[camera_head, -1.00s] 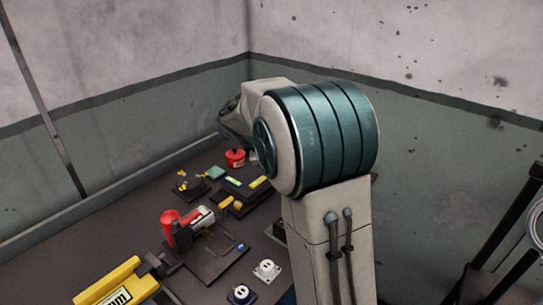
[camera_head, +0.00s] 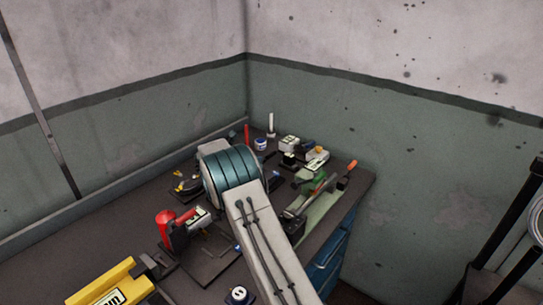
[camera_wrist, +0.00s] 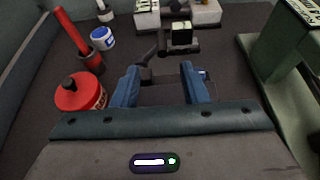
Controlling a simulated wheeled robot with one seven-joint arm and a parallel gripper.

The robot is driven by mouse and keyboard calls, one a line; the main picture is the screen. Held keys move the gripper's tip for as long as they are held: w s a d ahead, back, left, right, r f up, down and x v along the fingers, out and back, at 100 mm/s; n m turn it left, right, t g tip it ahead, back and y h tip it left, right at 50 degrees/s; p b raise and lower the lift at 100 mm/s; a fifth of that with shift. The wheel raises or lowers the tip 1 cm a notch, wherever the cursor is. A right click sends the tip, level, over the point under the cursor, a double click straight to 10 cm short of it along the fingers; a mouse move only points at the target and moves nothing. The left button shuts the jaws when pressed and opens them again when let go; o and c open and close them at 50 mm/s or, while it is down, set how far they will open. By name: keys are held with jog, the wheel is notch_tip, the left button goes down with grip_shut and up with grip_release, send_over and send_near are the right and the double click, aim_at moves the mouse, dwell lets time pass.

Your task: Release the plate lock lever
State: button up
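My gripper (camera_wrist: 159,68) is open in the wrist view, with its two blue fingers apart and nothing held between them. A dark low fixture (camera_wrist: 148,73) with a bent arm lies just beyond and between the fingertips. It may be the plate lock lever, but I cannot tell for sure. A dark block with a pale top (camera_wrist: 182,33) stands behind it. I cannot tell whether either finger touches the fixture. In the head view my arm hides the gripper and this fixture.
Left of the fingers stand a red can (camera_wrist: 82,95), a red stick (camera_wrist: 70,28) and a blue-white jar (camera_wrist: 102,39). A green fixture (camera_wrist: 280,60) rises at the right. A red-topped device (camera_head: 168,226) and yellow tool (camera_head: 110,286) lie nearer on the bench.

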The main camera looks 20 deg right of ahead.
aim_at(269, 155)
jog(key=p+x, duration=0.3)
jog(key=x, duration=1)
jog(key=shift+s+d, duration=0.1)
jog(key=shift+d, duration=0.1)
